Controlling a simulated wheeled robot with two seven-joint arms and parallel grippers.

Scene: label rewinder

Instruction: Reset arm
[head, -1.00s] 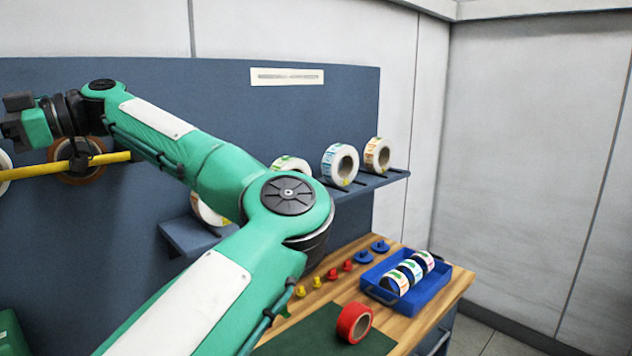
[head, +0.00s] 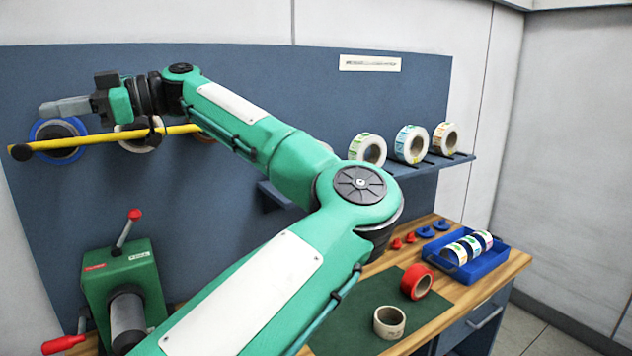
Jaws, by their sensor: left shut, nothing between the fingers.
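My left arm, green with white panels, reaches in from the bottom and bends left across the blue back panel. My left gripper (head: 64,107) is shut and empty, at the upper left in front of the panel. It is in the air near the yellow bar (head: 105,140), close to a blue-rimmed roll (head: 57,133). A green machine (head: 125,275) with a red-knobbed lever (head: 127,230) stands at the lower left, below the gripper. My right gripper is not in view.
A shelf (head: 437,165) on the panel holds several label rolls (head: 411,144). On the wooden bench (head: 508,266) are a blue tray (head: 491,262) of label rolls, red tape (head: 416,281), a beige roll (head: 389,322) on a green mat (head: 350,330), and small red and blue pieces (head: 426,232).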

